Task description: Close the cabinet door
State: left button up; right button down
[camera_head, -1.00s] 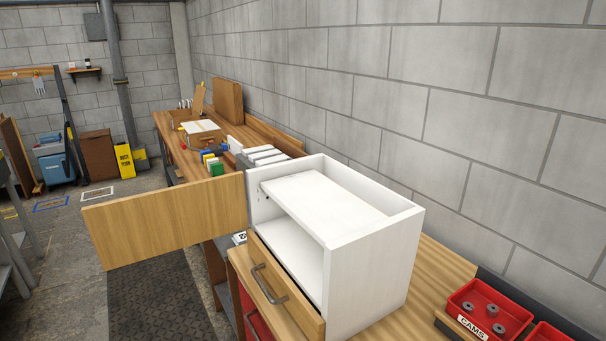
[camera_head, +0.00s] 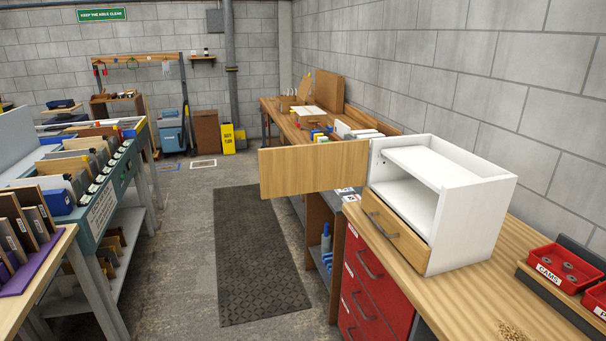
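The white cabinet (camera_head: 464,218) stands on the wooden workbench at the right. Its wooden door (camera_head: 312,170) is wide open and sticks out to the left over the aisle, hinged at the cabinet's left front edge. An inner shelf (camera_head: 424,165) and the white interior show through the open front. Below the opening is a wooden drawer front (camera_head: 394,226) with a grey bar handle (camera_head: 383,224); it looks slightly pulled out. Neither of my grippers shows in the head view.
The bench top (camera_head: 470,290) is mostly bare in front of the cabinet. Red bins (camera_head: 566,270) sit to its right. Red drawers (camera_head: 368,283) are under the bench. A dark mat (camera_head: 262,250) lies in the clear aisle. A rack of boards (camera_head: 90,180) stands at the left.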

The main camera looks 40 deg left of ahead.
aim_at(287, 170)
jog(key=k+j+z, duration=0.1)
jog(key=z, duration=1.4)
jog(key=j, duration=0.6)
jog(key=k+j+z, duration=0.1)
jog(key=j, duration=0.45)
jog(key=k+j+z, duration=0.1)
jog(key=j, duration=0.5)
jog(key=k+j, duration=0.1)
jog(key=j, duration=0.5)
jog(key=k+j, duration=0.1)
jog(key=j, duration=1.05)
jog(key=k+j, duration=0.15)
jog(key=j, duration=0.4)
jog(key=k+j, duration=0.1)
jog(key=j, duration=1.05)
jog(key=k+j, duration=0.15)
jog(key=j, duration=0.45)
